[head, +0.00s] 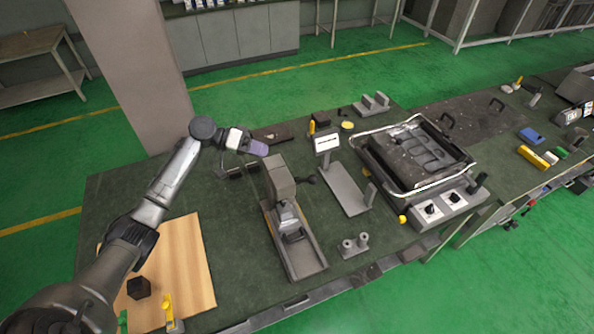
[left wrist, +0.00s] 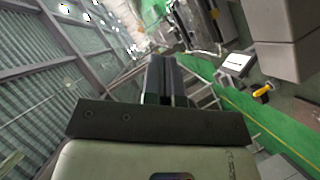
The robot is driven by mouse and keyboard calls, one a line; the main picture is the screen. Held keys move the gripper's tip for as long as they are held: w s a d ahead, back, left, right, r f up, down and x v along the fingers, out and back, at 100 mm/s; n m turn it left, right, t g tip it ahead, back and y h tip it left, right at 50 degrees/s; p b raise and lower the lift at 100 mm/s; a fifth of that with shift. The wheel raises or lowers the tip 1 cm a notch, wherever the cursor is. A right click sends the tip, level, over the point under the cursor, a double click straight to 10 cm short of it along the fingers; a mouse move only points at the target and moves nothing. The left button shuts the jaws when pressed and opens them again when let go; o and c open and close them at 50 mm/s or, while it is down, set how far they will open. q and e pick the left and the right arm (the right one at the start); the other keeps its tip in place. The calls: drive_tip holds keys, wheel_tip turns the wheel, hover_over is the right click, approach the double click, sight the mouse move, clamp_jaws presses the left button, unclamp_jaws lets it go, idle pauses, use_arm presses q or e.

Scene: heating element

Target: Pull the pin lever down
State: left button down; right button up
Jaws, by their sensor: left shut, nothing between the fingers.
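A grey press-like fixture (head: 280,180) stands on the bench left of centre, with a tall block on a long base. A thin dark bar (head: 238,172) shows at the block's left and a short dark handle (head: 308,179) at its right; I cannot tell surely which is the pin lever. My left gripper (head: 259,148) is just behind and left of the block's top, apparently apart from it. In the left wrist view its fingers (left wrist: 166,78) are together and empty, with the grey block (left wrist: 285,55) at the upper right. My right gripper is not in view.
A small display stand (head: 327,143) and a metal-framed heating unit (head: 418,155) stand to the right. A small twin-post part (head: 354,246) sits near the front edge.

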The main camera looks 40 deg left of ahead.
sight(305, 180)
use_arm(q)
drive_tip(key=s+d+f+p+x, duration=0.1)
drive_tip(key=p+x, duration=0.3)
drive_tip(key=x, duration=0.9)
drive_tip(key=shift+s+f+p, duration=0.2)
drive_tip(key=shift+s+p, duration=0.1)
drive_tip(key=shift+s, duration=0.35)
drive_tip(key=shift+d, duration=0.1)
